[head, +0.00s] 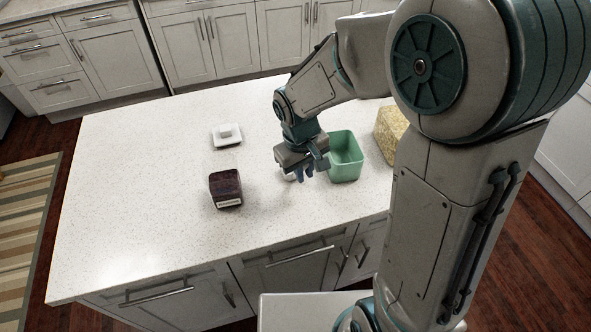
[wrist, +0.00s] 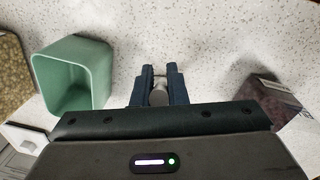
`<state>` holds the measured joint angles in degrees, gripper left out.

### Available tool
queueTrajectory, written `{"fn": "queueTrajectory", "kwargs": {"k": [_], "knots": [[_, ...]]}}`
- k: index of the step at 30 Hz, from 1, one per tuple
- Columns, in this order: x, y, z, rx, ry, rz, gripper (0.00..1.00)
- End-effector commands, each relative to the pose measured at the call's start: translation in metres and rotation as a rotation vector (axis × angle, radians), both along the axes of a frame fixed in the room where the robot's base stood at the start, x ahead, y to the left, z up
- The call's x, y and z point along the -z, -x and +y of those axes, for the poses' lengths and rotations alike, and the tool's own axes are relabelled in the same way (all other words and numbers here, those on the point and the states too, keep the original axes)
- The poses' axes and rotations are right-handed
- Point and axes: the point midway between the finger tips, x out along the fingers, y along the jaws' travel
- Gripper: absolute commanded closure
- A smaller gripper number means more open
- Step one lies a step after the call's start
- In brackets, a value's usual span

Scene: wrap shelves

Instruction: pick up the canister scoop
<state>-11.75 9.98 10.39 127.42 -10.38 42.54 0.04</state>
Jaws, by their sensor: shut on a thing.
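My gripper (head: 304,172) is low over the white speckled counter, just left of a green open container. In the wrist view its two dark fingers (wrist: 159,76) are closed around a small grey metallic piece, which I take to be the canister scoop (wrist: 158,95). Only a narrow part of the scoop shows between the fingers; the rest is hidden. In the head view a pale bit of it (head: 288,177) shows beside the fingers. I cannot tell whether it touches the counter.
The green container (head: 345,170) stands close to the gripper, with a tan textured block (head: 389,132) to its right. A dark purple box (head: 225,187) stands to the left. A white dish (head: 227,141) with a white piece lies behind it. The counter's left side is clear.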

Motion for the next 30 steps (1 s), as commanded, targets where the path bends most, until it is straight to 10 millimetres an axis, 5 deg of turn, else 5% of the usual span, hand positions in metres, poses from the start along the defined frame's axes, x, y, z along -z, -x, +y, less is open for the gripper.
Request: {"fn": "queueTrajectory", "kwargs": {"k": [8,14,30], "knots": [[-0.008,-0.001,0.0,0.0,0.0,-0.002,1.0],[-0.041,-0.002,0.0,0.001,-0.003,-0.009,1.0],[-0.101,0.028,-0.098,0.003,0.0,-0.002,1.0]]}}
